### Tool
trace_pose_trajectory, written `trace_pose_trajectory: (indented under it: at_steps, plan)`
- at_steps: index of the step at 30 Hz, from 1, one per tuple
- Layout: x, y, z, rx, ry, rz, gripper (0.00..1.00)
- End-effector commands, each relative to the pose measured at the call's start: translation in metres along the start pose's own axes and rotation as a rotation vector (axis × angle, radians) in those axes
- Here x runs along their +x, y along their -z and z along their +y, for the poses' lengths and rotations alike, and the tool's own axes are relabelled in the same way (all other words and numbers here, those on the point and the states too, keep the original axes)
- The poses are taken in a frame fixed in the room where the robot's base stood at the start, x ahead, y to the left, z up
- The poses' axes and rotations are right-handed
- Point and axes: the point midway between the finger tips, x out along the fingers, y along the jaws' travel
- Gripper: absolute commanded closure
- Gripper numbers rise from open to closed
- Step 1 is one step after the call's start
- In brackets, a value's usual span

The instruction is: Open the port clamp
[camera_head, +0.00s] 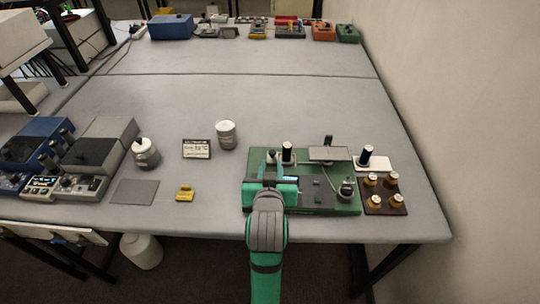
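A green board (335,203) lies near the front right of the grey table, with several small fittings on it. My green and grey arm comes up from the bottom, and my gripper (268,178) is over the left part of this board. A dark upright cylinder with a pale base (287,153) stands just behind my gripper. A flat grey plate (328,153) is at the board's back, and a round metal fitting (346,188) is at its right. I cannot make out which fitting is the port clamp. My wrist hides the board's left front, and the fingers are too small to read.
A dark block with several brass-coloured knobs (384,194) and a white plate with a black cylinder (373,162) stand right of the board. The table's middle is clear.

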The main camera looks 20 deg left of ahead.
Motion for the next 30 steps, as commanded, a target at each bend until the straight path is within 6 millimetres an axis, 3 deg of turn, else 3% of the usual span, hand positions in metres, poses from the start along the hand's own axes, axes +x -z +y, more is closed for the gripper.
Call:
trace_pose_trajectory:
  at_steps: [6,12,18,26,27,30]
  plan:
    - [0.041,0.0,0.0,0.0,0.0,0.0,0.74]
    - [0.068,0.0,0.0,-0.001,0.0,0.0,0.74]
    - [0.081,0.0,0.0,-0.001,0.0,0.0,0.74]
    - [0.082,0.0,0.0,-0.001,0.0,0.001,0.74]
    - [0.082,0.0,0.0,-0.001,0.0,0.001,0.77]
    - [0.082,0.0,0.0,-0.001,0.0,0.001,1.0]
